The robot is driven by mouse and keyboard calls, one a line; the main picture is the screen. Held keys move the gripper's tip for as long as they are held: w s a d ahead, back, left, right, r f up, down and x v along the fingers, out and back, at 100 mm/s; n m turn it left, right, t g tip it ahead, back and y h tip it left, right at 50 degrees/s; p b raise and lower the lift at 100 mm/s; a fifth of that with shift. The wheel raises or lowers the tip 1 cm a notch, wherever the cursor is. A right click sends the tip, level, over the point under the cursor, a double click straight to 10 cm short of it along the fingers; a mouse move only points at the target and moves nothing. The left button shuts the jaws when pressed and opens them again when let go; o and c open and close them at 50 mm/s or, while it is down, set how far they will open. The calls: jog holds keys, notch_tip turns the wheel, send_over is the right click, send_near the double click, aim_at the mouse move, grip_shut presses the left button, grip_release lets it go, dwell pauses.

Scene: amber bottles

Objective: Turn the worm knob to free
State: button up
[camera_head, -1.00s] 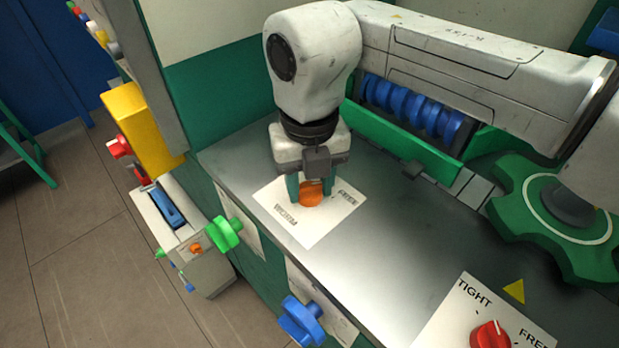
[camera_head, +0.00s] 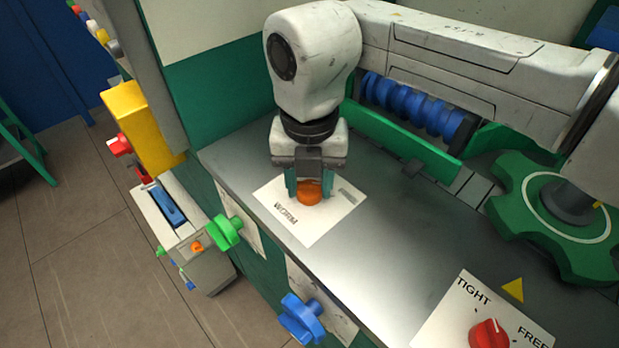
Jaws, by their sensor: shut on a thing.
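The orange worm knob (camera_head: 308,196) stands on a white label plate (camera_head: 312,232) on the grey metal top. The plate reads WORM at its lower left; a second small label at its right is partly hidden and hard to read. My gripper (camera_head: 309,187) points down over the plate, with its green fingers closed on either side of the knob. The knob's pointer and exact angle are hidden by the fingers.
A red knob (camera_head: 490,336) on a plate marked TIGHT and FREE sits at the lower right, by a green handwheel (camera_head: 545,215). A blue ribbed worm (camera_head: 420,110) lies behind a green rail under my arm. Green (camera_head: 224,232) and blue (camera_head: 302,318) knobs stick out from the front side.

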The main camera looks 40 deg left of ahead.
aim_at(309, 183)
jog(key=o, duration=1)
jog(key=shift+o, duration=0.2)
notch_tip(309, 183, up, 11)
jog(key=shift+b, duration=0.35)
jog(key=shift+f, duration=0.15)
